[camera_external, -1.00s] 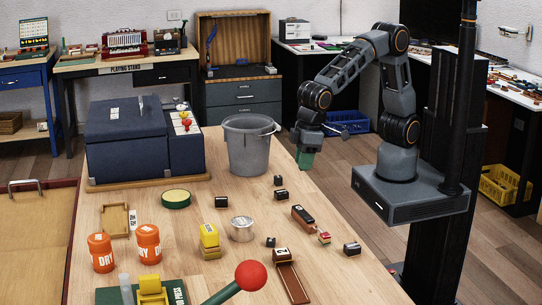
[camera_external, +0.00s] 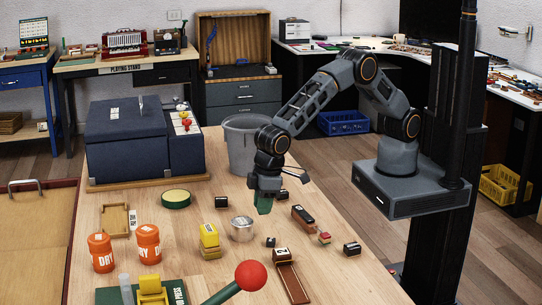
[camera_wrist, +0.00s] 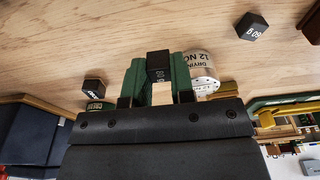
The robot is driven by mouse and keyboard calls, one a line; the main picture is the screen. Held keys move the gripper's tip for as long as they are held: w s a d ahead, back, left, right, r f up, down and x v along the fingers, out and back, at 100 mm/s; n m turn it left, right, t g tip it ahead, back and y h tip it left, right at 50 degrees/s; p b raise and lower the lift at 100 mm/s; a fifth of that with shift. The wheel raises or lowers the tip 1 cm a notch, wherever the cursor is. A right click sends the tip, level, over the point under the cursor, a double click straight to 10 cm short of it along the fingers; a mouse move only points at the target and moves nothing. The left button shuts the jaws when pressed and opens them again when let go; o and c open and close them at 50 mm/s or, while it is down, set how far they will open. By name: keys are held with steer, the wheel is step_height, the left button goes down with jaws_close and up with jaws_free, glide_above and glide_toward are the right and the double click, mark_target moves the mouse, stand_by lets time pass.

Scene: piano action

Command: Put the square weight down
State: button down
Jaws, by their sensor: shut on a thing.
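My gripper (camera_external: 264,203) hangs over the middle of the workbench. Its green-padded fingers also show in the wrist view (camera_wrist: 158,85). It is shut on the square weight (camera_wrist: 159,62), a small black block with pale printing, which sits between the pads. In the external view the fingers hide the weight. The fingertips are near a grey tin (camera_external: 242,229); I cannot tell exactly how high the weight is above the wood.
The wooden bench (camera_external: 225,275) carries several small dark blocks, such as one on the left (camera_external: 222,202) and one at the right (camera_external: 352,248). A grey bucket (camera_external: 240,153) stands behind. Orange tubs (camera_external: 147,243) and a yellow block (camera_external: 209,237) stand front left.

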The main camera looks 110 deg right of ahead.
mark_target(261, 226)
steer(key=shift+w+f, duration=0.3)
steer(key=shift+f, duration=1.55)
steer(key=shift+f, duration=0.2)
steer(key=c, duration=1)
jaws_free()
steer(key=shift+r, duration=0.1)
